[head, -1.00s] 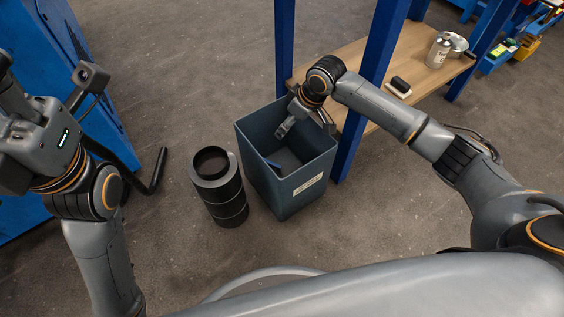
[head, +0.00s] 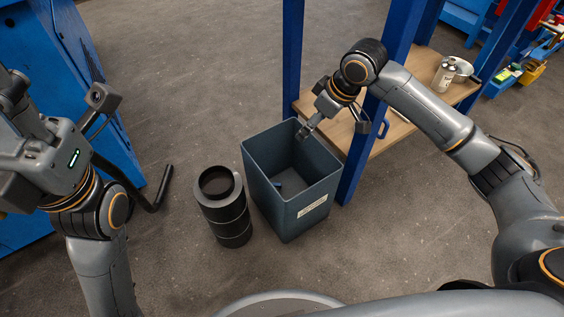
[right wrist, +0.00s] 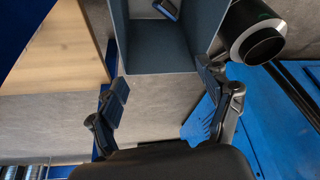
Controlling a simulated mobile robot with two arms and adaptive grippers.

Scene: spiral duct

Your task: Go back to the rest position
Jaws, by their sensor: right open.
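My right gripper (head: 305,132) is above the back edge of the grey-blue bin (head: 316,212). In the right wrist view the right gripper (right wrist: 162,76) has its two fingers spread wide, with nothing between them, and the bin's wall (right wrist: 160,72) lies beyond them. A small blue-and-dark object lies in the bin (right wrist: 167,9). My left wrist is raised at the left edge of the head view, with a green light on it. The left fingers cannot be made out clearly.
A black cylindrical duct piece (head: 224,212) stands upright left of the bin. A blue-legged bench with a wooden shelf (head: 398,130) is close on the right, a canister (head: 444,76) on it. A blue cabinet (head: 85,60) is at left. Floor behind the bin is clear.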

